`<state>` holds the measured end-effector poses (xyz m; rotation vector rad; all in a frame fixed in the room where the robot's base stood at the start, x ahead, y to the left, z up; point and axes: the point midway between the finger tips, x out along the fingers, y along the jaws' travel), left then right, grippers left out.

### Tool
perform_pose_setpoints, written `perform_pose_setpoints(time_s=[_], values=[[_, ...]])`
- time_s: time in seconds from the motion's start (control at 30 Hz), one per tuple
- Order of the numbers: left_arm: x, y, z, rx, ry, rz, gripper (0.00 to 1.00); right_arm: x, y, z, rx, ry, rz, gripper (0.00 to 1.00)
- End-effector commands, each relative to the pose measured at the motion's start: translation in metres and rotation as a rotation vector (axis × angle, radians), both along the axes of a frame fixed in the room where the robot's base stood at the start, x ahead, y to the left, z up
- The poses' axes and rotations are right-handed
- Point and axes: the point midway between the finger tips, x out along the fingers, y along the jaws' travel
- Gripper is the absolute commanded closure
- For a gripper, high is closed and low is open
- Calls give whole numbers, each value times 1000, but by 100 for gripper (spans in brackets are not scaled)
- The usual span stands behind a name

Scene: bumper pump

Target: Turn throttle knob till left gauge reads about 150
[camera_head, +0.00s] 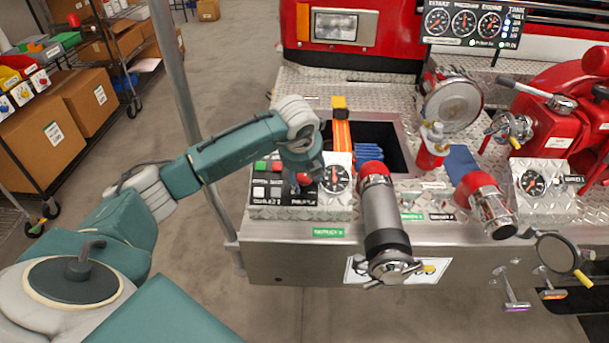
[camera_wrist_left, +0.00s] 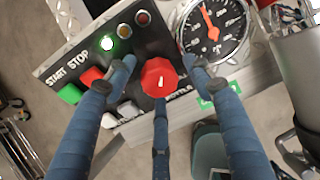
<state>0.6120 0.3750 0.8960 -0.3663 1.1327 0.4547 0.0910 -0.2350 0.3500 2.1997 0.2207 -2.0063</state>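The red throttle knob (camera_wrist_left: 158,78) has a white pointer mark and sits on a black control panel (camera_wrist_left: 140,62). In the head view, the knob (camera_head: 304,179) shows just below my left gripper (camera_head: 303,165). In the wrist view, the blue fingers of my left gripper (camera_wrist_left: 159,74) stand spread around the knob, one on each side and one below; small gaps seem to remain. The left gauge (camera_wrist_left: 213,30) is right of the knob, its red needle pointing up and slightly left; its numbers are too small to read surely. The gauge (camera_head: 335,180) also shows in the head view. My right gripper is out of view.
The panel has a green START button (camera_wrist_left: 69,93), a red STOP button (camera_wrist_left: 91,76) and a lit green lamp (camera_wrist_left: 124,31). A large metal pipe (camera_head: 384,215) stands close to the right of the gauge. Another gauge (camera_head: 532,183) is farther right.

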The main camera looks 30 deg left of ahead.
Motion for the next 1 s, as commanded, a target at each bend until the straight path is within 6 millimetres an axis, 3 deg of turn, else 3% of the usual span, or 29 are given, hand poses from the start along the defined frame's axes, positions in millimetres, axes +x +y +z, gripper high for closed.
perform_pose_setpoints(time_s=[0.03, 0.2, 0.5, 0.8, 0.83, 0.9, 1.0], values=[[0, 0, 0, 0, 0, 0, 58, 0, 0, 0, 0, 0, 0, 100], [0, 0, 0, -1, 0, 0, 91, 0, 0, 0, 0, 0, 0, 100], [0, -1, -3, 60, 38, -122, 92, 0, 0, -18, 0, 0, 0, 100], [-2, -2, -2, 72, 53, -152, 92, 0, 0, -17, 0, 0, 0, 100], [-2, -3, -2, 72, 53, -152, 64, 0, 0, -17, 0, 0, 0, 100], [-2, -3, -2, 71, 53, -151, 50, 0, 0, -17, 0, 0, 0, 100], [-1, -2, -1, 72, 51, -150, 48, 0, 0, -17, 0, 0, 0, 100]])
